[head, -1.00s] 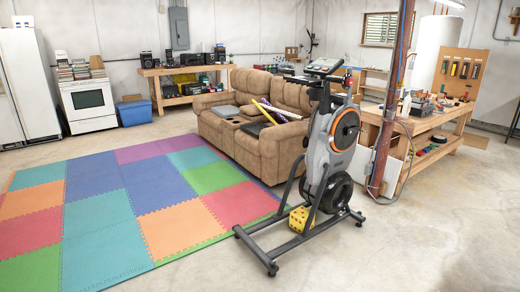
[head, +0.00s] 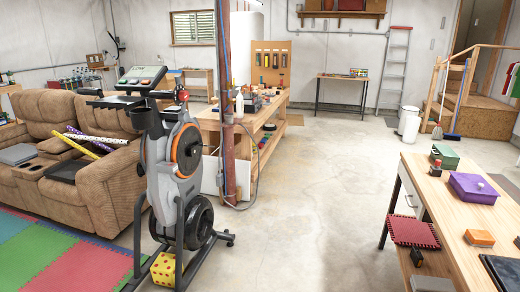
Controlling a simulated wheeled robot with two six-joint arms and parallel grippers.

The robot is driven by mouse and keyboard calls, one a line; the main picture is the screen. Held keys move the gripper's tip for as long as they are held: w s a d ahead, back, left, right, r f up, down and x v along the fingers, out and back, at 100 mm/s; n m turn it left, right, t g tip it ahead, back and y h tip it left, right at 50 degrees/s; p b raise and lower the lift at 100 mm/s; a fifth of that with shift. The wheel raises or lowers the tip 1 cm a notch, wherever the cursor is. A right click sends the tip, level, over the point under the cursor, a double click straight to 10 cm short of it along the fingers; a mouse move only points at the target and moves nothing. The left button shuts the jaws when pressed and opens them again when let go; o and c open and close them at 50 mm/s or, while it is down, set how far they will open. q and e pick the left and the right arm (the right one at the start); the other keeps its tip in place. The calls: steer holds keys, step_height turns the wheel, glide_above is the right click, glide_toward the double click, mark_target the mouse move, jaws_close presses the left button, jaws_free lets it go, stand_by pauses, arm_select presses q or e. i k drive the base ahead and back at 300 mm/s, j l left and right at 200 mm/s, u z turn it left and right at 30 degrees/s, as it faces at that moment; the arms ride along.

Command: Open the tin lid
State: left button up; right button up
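No object in view is clearly a tin with a lid. On the wooden table (head: 437,198) at the right, a purple box (head: 474,189) has a small pale knob on top and looks closed. A dark green box (head: 446,156) sits behind it, with a small red and black object (head: 435,168) in front. Which of these, if any, is the tin I cannot tell. Neither of my grippers is in view.
An exercise bike (head: 180,165) stands at the left before a brown recliner sofa (head: 105,185). A workbench (head: 275,110) and a red-brown post (head: 226,100) are behind it. The concrete floor (head: 310,200) between bike and table is clear.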

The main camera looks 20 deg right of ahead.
mark_target(447, 157)
steer(key=i+l+z, duration=0.15)
steer(key=i+z, duration=0.3)
steer(key=i+l+z, duration=0.1)
steer(key=i+z, duration=0.15)
steer(key=z, duration=0.2)
steer(key=i+j+z, duration=0.1)
steer(key=i+z, duration=0.25)
steer(key=z, duration=0.15)
steer(key=i+j+z, duration=0.2)
steer(key=z, duration=0.25)
steer(key=i+j, duration=0.05)
steer(key=i, duration=0.05)
